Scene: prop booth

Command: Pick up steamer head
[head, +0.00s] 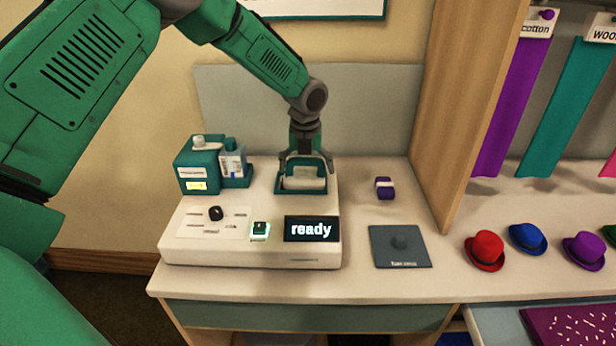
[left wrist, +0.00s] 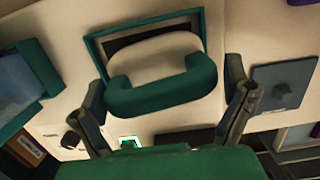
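The steamer head (head: 303,178) is pale with a green handle and sits in a green-rimmed cradle on top of the white steamer base (head: 185,243). In the left wrist view the steamer head (left wrist: 165,92) lies in the middle, its curved green handle towards me. My left gripper (head: 307,160) points down right above it. Its fingers stand apart on either side of the steamer head, and the left wrist view shows gaps between the fingers and the handle. Whether the fingertips reach beside the handle or stay above it is hard to tell. My right gripper is not in view.
The base has a lit "ready" display (head: 311,229), a black knob (head: 215,213) and a glowing green switch (head: 260,229). A teal water tank unit (head: 197,168) stands at its back left. To the right are a purple-and-white item (head: 385,188), a grey pad (head: 400,258) and several small hats.

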